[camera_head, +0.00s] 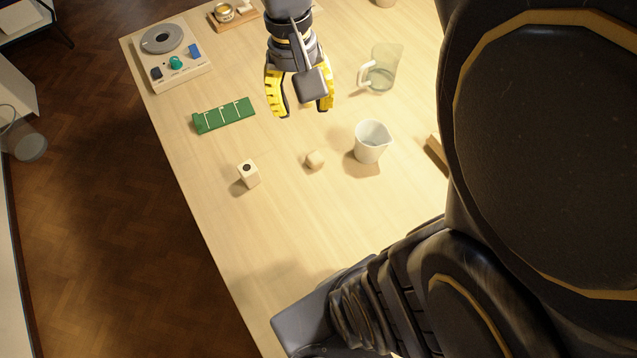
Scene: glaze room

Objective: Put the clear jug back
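A clear jug (383,70) with a handle on its left side stands on the wooden table, right of my gripper.
A device with a grey disc (173,62) and a green board (224,115) are on the left. A block with a dark hole (248,173) and a small wooden block (315,160) lie mid-table. A wooden tray (235,22) holds a cup at the back. My own arm covers the right side.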

